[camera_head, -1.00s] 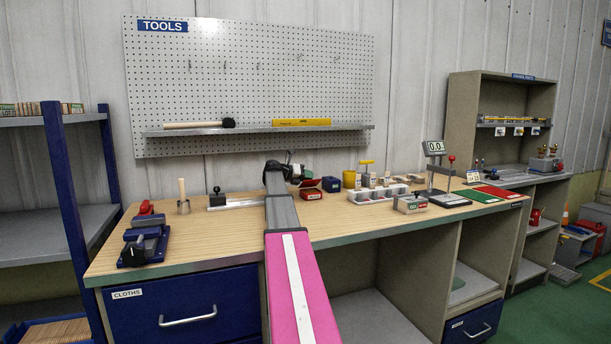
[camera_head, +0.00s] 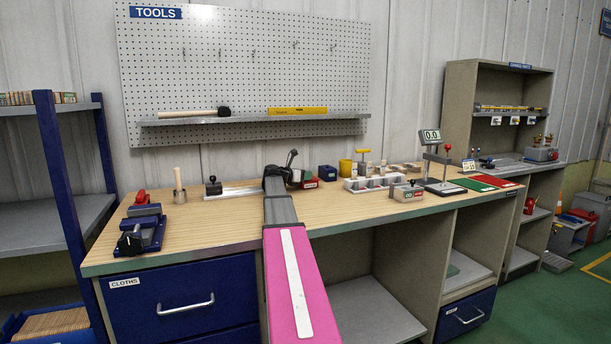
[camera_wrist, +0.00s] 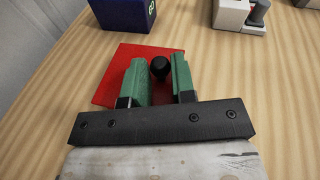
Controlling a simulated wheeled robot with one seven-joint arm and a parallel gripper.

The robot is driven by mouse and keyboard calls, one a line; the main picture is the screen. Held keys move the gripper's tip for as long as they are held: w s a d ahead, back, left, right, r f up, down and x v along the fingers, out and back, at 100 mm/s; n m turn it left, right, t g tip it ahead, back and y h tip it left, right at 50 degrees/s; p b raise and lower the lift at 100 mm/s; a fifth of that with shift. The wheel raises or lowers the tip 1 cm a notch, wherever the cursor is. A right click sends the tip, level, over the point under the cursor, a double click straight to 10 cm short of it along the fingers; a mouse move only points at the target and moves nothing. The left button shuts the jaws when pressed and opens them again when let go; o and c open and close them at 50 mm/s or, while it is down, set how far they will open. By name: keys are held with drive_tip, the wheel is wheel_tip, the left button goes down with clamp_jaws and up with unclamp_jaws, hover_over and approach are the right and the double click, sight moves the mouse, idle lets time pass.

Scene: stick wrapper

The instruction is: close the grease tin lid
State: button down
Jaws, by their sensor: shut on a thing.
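The red grease tin (camera_head: 309,181) stands on the wooden workbench, just right of my gripper (camera_head: 291,173), which partly hides it. In the wrist view the red lid (camera_wrist: 112,82) shows as a flat red surface under and beyond my fingers. A black knob (camera_wrist: 159,69) stands up from it. My gripper's two green fingers (camera_wrist: 160,75) are on either side of the knob, shut on it. The lid's near part is hidden by my fingers and the dark gripper bar. I cannot tell whether the lid sits fully down on the tin.
A dark blue box (camera_head: 327,173) stands right behind the tin; it also shows in the wrist view (camera_wrist: 122,12). A blue vise (camera_head: 140,230) is at left. The bench front is clear.

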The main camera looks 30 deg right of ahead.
drive_tip(key=shift+s+f, duration=0.15)
drive_tip(key=shift+f, duration=0.05)
drive_tip(key=c, duration=1)
unclamp_jaws()
drive_tip(key=shift+a, duration=0.1)
drive_tip(key=a, duration=0.3)
drive_tip(key=a+r, duration=0.1)
drive_tip(key=a, duration=0.3)
drive_tip(key=a+r, duration=0.1)
drive_tip(key=a, duration=0.2)
drive_tip(key=shift+s+a, duration=0.25)
